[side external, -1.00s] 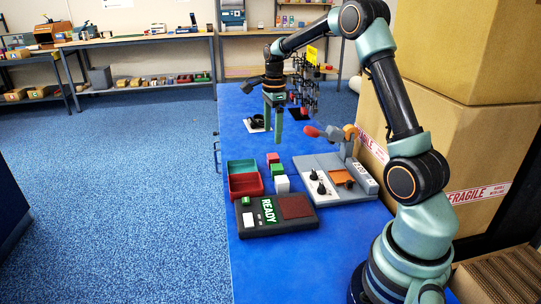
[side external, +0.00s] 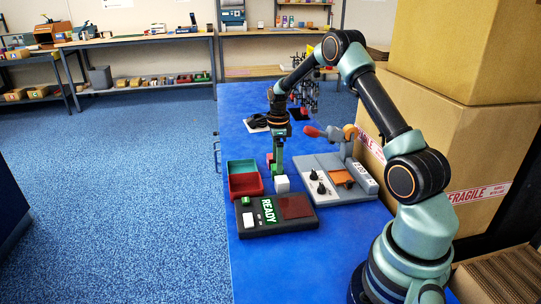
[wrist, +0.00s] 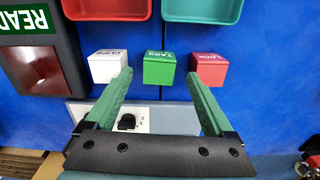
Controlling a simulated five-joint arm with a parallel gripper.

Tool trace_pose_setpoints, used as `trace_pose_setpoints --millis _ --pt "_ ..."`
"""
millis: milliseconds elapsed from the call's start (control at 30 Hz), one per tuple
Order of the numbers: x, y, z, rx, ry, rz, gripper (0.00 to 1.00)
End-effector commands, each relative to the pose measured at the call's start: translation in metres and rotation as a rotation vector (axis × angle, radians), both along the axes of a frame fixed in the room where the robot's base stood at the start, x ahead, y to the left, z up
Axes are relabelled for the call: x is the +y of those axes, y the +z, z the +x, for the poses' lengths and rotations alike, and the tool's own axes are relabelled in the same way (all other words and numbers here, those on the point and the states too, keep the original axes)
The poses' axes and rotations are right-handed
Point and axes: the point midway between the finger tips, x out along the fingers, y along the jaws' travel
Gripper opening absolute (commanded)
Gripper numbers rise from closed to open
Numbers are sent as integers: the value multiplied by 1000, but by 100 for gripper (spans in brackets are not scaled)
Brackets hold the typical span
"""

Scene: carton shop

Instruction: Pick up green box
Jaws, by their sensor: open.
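The green box (wrist: 159,68) sits on the blue table in the wrist view, between a white box (wrist: 107,66) on its left and a red box (wrist: 208,66) on its right. My gripper (wrist: 159,75) is open, with its two green fingers spread to either side of the green box's near edge. Nothing is held. In the side external view my gripper (side external: 277,172) points down at the row of boxes and largely hides the green box. The white box (side external: 282,184) shows just in front of it.
A red tray (side external: 246,194) and a teal tray (side external: 229,167) stand left of the boxes. A dark panel marked READY (side external: 250,228) lies in front. A grey device with knobs (side external: 317,162) stands close on the right. Free table lies toward the near edge.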

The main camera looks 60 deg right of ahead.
Motion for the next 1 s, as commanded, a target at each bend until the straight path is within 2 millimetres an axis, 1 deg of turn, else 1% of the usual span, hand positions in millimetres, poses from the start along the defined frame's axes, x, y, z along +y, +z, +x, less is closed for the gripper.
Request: trace_pose_setpoints --millis 33,200,300,500,533,567,600,667,700,733,767,1000 --pt "2 -10 -1 5 0 2 88" --pt "2 -30 -1 3 0 2 88" --pt "2 -35 -1 1 0 1 88" --pt "2 -35 -1 0 0 0 88" --pt "2 -35 -1 0 0 0 84" --pt "2 -35 -1 0 0 0 72" --pt "2 -35 -1 0 0 0 57" --pt "2 -35 -1 0 0 0 34" --pt "2 -35 -1 0 0 0 19" --pt "2 -35 -1 0 0 0 7" --pt "2 -35 -1 0 0 0 0" --pt "2 -34 -1 0 0 0 0"
